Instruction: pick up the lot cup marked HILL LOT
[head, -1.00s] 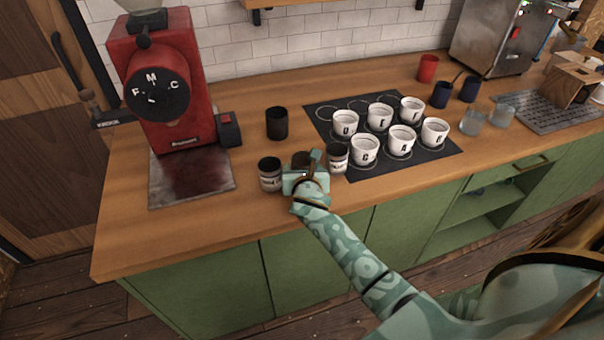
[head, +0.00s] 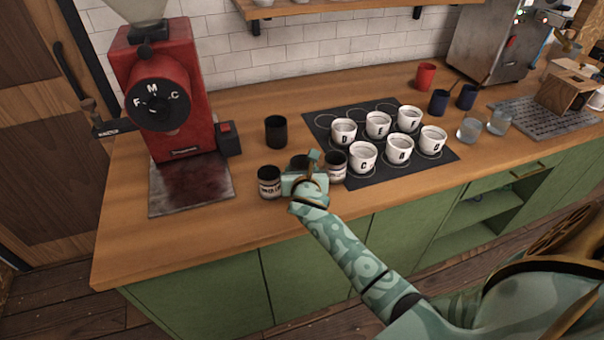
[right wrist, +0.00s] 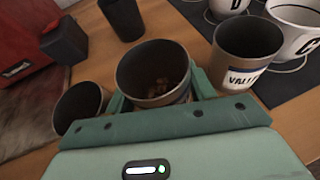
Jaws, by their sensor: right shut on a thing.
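Three dark lot cups with pale labels stand in a row near the counter's front. My right gripper (head: 305,175) is shut on the middle cup (right wrist: 152,72), with one finger on each side in the right wrist view. This cup holds some brown beans, and its label is hidden by the gripper. The left cup (head: 269,182) has a label too small to read surely; it also shows in the right wrist view (right wrist: 80,104). The right cup (head: 336,166) has a label starting "VALL" in the right wrist view (right wrist: 246,52). My left gripper is not in view.
A black mat (head: 318,122) with several white lettered cups lies right of the lot cups. A plain black cup (head: 276,131) stands behind them. A red grinder (head: 180,100) stands at left.

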